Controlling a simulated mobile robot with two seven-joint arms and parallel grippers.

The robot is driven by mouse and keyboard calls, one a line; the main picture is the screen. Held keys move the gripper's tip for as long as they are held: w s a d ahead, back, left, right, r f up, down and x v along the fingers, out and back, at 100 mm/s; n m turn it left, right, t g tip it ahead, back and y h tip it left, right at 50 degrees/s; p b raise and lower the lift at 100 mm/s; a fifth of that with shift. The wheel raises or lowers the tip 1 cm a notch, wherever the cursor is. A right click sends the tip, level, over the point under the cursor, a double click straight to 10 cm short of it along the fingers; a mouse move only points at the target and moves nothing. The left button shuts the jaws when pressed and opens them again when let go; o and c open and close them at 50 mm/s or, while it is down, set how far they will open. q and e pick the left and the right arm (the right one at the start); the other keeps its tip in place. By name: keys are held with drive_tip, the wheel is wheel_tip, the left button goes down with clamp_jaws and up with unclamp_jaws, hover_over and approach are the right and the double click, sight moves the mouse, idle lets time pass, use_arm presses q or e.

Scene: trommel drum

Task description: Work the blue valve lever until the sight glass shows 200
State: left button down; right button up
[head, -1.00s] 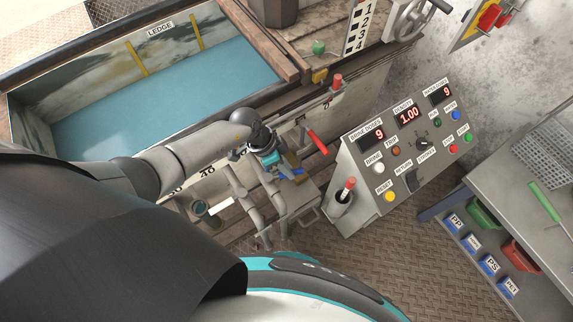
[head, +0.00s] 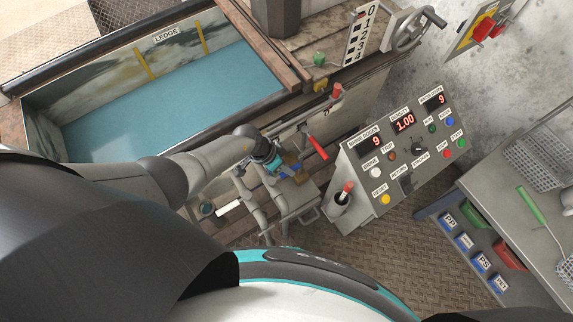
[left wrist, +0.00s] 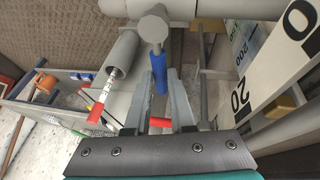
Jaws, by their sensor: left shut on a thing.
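The blue valve lever (left wrist: 159,75) stands between the two fingers of my left gripper (left wrist: 167,85) in the left wrist view. The fingers are shut on it. In the head view my left gripper (head: 275,163) is low beside the tank's front wall, by grey pipes. The lever is mostly hidden there. In the left wrist view a white scale board (left wrist: 262,65) with 0 and 20 and a green strip stands at the right. My right gripper is not in view.
A tank (head: 30,135) of blue liquid lies behind the arm. A red-handled lever (head: 318,147) is just right of my left gripper. A control panel (head: 375,170) shows 9, 1.00 and 9. A workbench (head: 470,200) with bins stands at the right.

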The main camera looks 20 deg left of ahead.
use_arm(q)
drive_tip(key=shift+w, duration=0.1)
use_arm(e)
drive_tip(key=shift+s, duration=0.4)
use_arm(q)
drive_tip(key=c, duration=0.8)
unclamp_jaws()
drive_tip(key=shift+o, duration=0.2)
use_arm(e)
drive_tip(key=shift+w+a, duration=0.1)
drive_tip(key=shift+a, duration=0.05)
use_arm(q)
drive_tip(key=shift+s+a+r+p, duration=0.2)
drive_tip(key=shift+r+p, duration=0.3)
drive_tip(key=shift+p, duration=0.05)
drive_tip(key=p+v, duration=1.1)
drive_tip(key=v, duration=0.3)
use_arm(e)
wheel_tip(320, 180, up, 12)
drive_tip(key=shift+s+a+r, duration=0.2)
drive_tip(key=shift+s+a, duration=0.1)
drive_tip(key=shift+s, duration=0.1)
use_arm(q)
drive_tip(key=shift+a, duration=0.1)
